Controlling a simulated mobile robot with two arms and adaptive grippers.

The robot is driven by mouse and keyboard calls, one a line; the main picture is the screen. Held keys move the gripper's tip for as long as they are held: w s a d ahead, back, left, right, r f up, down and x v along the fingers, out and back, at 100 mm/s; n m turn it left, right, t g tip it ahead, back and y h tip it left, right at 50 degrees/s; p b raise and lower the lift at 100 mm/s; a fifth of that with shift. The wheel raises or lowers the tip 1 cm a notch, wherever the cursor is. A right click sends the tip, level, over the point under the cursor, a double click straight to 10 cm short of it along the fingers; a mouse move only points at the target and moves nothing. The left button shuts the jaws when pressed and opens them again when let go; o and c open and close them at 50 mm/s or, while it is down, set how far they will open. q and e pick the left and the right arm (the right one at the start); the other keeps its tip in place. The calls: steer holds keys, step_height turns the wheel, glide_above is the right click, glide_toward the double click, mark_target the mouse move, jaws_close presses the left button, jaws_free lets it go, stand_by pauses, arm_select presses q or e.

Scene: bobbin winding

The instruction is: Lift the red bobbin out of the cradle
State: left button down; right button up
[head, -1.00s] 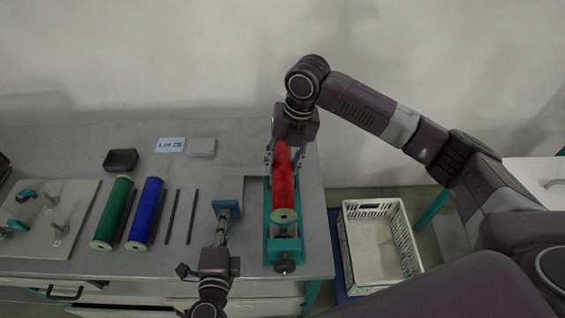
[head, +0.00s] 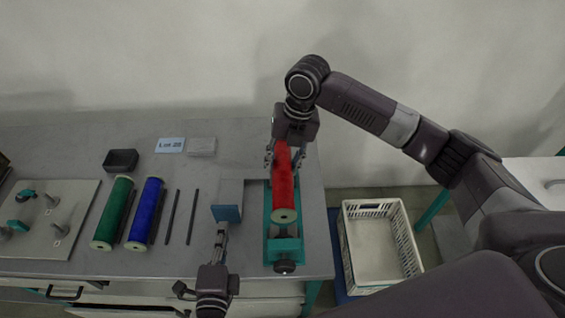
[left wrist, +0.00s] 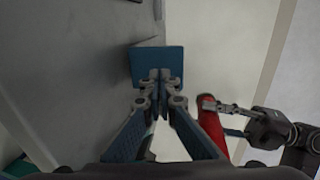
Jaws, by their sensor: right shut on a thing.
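My left gripper (head: 222,230) is left of the cradle near the table's front edge. The blue piece also shows at the fingertips in the left wrist view (left wrist: 157,60), where the bobbin (left wrist: 211,122) is partly visible.
A green bobbin (head: 113,213) and a blue bobbin (head: 146,213) lie left, beside two dark rods (head: 193,217). A white crate (head: 380,245) stands on the right, below the table.

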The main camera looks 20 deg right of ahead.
stand_by(0.3)
arm_select(q)
steer(key=v, duration=1.2)
